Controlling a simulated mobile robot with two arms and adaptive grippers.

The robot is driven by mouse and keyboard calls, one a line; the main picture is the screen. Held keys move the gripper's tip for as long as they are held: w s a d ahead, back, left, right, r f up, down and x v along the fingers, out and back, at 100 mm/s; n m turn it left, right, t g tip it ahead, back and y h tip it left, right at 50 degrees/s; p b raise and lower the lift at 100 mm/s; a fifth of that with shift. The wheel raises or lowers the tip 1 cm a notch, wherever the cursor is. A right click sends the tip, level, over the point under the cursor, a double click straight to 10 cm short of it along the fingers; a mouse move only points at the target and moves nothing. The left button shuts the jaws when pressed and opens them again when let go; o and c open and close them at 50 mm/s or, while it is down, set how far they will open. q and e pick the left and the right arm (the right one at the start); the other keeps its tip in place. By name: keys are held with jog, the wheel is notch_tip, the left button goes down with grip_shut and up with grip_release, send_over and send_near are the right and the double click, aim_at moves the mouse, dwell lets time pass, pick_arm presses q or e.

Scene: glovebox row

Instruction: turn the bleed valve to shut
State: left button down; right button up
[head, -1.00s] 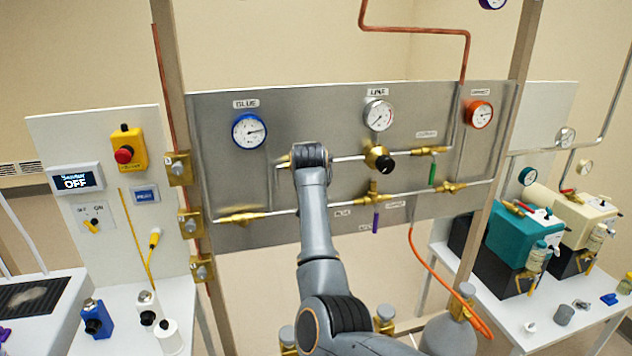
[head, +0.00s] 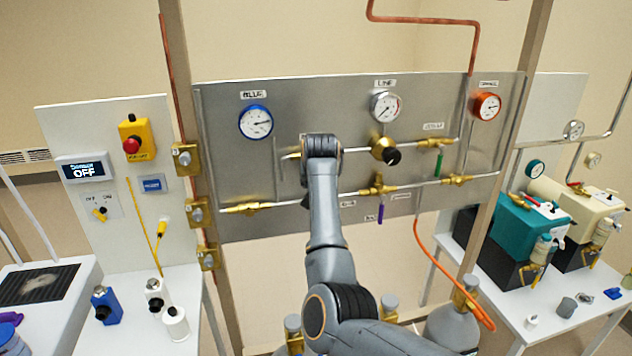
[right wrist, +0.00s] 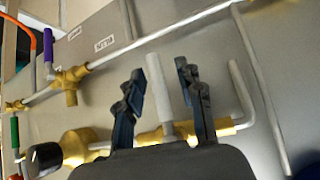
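A valve with a pale grey lever (right wrist: 160,85) and a brass body (right wrist: 155,137) sits on the upper pipe at the left of the steel panel. My right gripper (right wrist: 160,90) is open, with one dark finger on each side of the lever. A gap shows between the lever and the fingers. I cannot read a label that names this valve as the bleed valve. My left gripper is in neither view.
The steel panel (head: 230,100) also carries a purple lever (head: 380,213), a green lever (head: 439,163), a black-knobbed brass regulator (head: 385,150) and blue, white and orange gauges. Wooden posts flank it. Tables with pumps (head: 515,225) and bottles stand at the sides.

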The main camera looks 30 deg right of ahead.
jog(key=v, duration=1.2)
dwell(0.6)
